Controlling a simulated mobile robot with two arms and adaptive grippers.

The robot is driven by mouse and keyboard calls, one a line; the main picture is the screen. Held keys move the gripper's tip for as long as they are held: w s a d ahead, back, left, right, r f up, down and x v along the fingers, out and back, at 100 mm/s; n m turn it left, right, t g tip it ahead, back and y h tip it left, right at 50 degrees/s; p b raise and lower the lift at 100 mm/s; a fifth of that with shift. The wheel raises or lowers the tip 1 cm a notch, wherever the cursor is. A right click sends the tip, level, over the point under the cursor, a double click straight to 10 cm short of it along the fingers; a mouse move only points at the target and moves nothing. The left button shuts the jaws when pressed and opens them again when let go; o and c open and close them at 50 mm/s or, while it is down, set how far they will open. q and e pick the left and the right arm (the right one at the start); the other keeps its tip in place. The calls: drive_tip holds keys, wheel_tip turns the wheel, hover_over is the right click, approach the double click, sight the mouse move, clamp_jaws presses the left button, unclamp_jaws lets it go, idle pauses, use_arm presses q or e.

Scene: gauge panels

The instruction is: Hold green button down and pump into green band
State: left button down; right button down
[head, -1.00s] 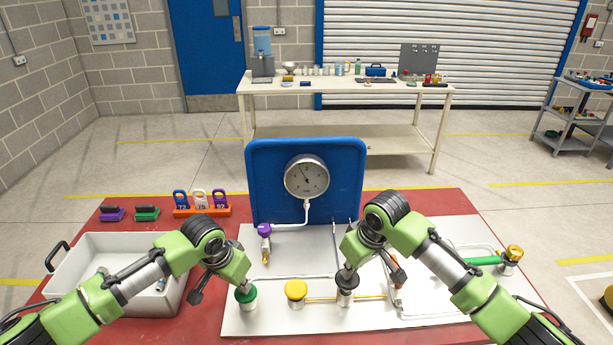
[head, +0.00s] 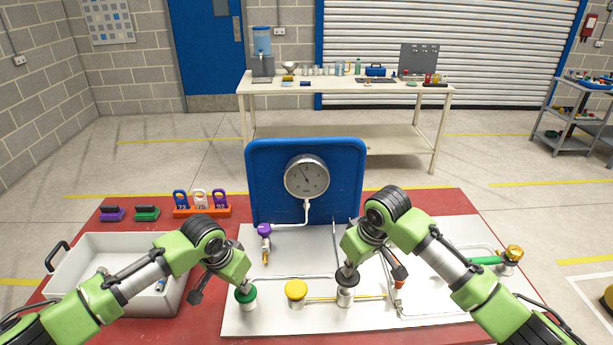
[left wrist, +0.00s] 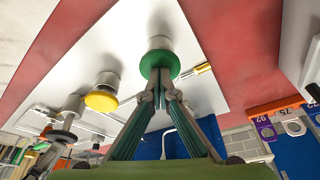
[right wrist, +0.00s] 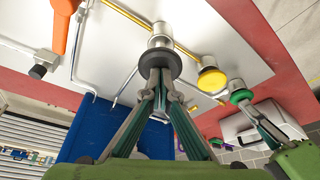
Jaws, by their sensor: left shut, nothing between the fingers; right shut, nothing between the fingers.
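The green button (head: 246,293) tops a metal post at the left of the white board (head: 270,325). My left gripper (head: 243,282) is shut and empty, its tips at the button's cap, also seen in the left wrist view (left wrist: 160,92). My right gripper (head: 347,270) is shut and empty, its tips at the dark round cap (right wrist: 160,64) of a metal pump-like cylinder (head: 345,298). Whether either cap is pressed down is hard to tell. The round gauge (head: 307,177) is on a blue panel (head: 262,180); its needle points up and left. No green band can be made out.
A yellow button (head: 296,289) stands between the two grippers. A purple-knobbed valve (head: 264,232) is below the gauge, and a yellow-capped valve (head: 514,253) far right. A grey tray (head: 85,245) is at left; numbered tags (head: 200,200) stand behind it.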

use_arm(q)
drive_tip(key=shift+s+f, duration=0.1)
use_arm(e)
drive_tip(key=shift+s+f, duration=0.1)
drive_tip(key=shift+f, duration=1.5)
drive_tip(key=shift+r, duration=2.4)
drive_tip(key=shift+r, duration=2.5)
drive_tip(key=v, duration=1.2)
